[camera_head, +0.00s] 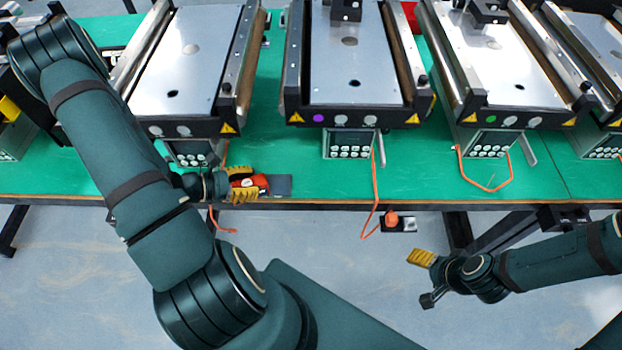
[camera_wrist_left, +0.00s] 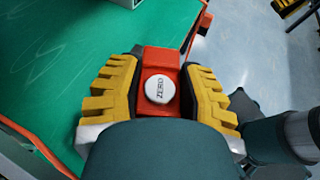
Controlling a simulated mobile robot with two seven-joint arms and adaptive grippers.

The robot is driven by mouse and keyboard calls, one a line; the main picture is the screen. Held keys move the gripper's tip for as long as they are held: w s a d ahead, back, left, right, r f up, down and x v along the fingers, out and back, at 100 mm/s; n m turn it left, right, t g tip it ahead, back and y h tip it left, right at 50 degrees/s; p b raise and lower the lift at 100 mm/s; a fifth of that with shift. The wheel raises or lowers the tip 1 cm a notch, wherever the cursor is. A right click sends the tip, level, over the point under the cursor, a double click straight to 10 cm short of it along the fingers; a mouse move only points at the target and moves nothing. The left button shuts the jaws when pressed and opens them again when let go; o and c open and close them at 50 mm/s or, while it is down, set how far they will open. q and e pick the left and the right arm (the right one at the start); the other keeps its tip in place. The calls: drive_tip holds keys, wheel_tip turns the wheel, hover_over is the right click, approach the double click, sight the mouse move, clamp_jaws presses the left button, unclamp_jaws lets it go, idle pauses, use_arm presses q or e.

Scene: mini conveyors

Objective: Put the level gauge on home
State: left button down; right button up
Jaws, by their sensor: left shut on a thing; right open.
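The level gauge (camera_head: 263,181) is a small red-orange block, with a dark grey flat part (camera_head: 281,186) showing at its right end in the head view. My left gripper (camera_head: 243,184) is shut on it, with yellow ribbed fingers on either side, near the front edge of the green bench. In the left wrist view, the gauge's white round ZERO button (camera_wrist_left: 159,89) faces the camera between the fingers (camera_wrist_left: 157,95). My right gripper (camera_head: 425,279) is open and empty, in front of the bench at lower right. I cannot identify the home place in these frames.
Several mini conveyors with metal plates stand along the green bench (camera_head: 255,150). Black blocks sit on the middle conveyor (camera_head: 348,80) and the one right of it (camera_head: 500,65). Orange cables (camera_head: 376,190) hang at the front edge. Bare bench shows between conveyors.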

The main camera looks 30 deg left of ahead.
use_arm(q)
drive_tip(key=w+d, duration=0.3)
drive_tip(key=w, duration=0.1)
drive_tip(key=w+d, duration=0.4)
drive_tip(key=w, duration=0.1)
drive_tip(key=w+d, duration=0.3)
drive_tip(key=w, duration=0.2)
drive_tip(key=shift+d, duration=0.15)
drive_tip(key=shift+f, duration=1.85)
drive_tip(key=c, duration=0.6)
unclamp_jaws()
drive_tip(key=shift+f, duration=0.1)
